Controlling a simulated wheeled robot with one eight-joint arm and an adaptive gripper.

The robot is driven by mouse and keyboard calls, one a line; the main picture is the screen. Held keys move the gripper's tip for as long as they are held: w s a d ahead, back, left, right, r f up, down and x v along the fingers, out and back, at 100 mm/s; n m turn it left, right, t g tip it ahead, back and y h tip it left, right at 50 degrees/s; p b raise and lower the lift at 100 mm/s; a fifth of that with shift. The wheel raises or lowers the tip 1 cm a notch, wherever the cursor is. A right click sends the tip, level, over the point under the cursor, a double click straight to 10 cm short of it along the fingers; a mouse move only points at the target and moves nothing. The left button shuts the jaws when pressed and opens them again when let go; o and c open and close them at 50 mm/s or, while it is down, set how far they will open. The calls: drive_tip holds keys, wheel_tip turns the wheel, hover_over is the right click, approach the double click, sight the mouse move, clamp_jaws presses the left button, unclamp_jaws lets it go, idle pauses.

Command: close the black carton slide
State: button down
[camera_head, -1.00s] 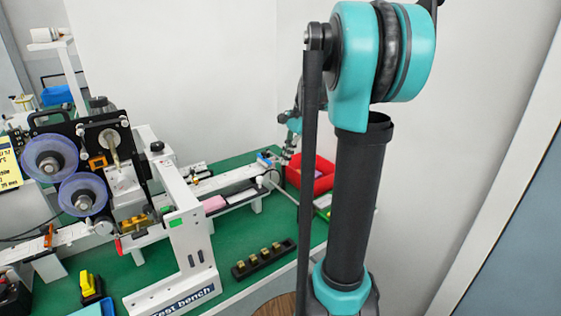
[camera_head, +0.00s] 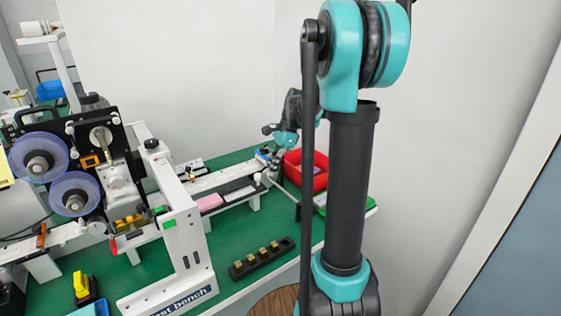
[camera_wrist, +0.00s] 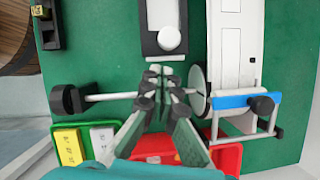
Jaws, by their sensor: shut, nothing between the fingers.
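The black slide (camera_wrist: 148,42), a dark frame around a white plate with a round white knob (camera_wrist: 170,38), shows at the top middle of the wrist view. In the head view it appears as a dark-edged white piece (camera_head: 240,190) on the white rail, right of a pink block (camera_head: 209,202). My gripper (camera_wrist: 161,84) is shut and empty, with its fingertips just below the slide's knob end in the picture. Whether they touch it I cannot tell. In the head view my gripper is small and partly hidden near the rail's far end.
A red bin (camera_wrist: 228,160) lies under and behind my fingers. A green bin with yellow and white blocks (camera_wrist: 70,142) is at lower left. A horizontal rod (camera_wrist: 112,97) with a black end crosses beside my fingers. A white unit with a blue bar (camera_wrist: 236,99) stands at right.

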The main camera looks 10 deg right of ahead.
drive_tip(key=shift+s+a, duration=0.1)
drive_tip(key=shift+a, duration=0.7)
drive_tip(key=shift+a, duration=0.15)
drive_tip(key=s+a, duration=0.3)
drive_tip(key=a, duration=0.4)
drive_tip(key=s+a, duration=0.3)
drive_tip(key=a, duration=0.4)
drive_tip(key=s+a, duration=0.2)
drive_tip(key=a, duration=0.4)
drive_tip(key=shift+s+a, duration=0.4)
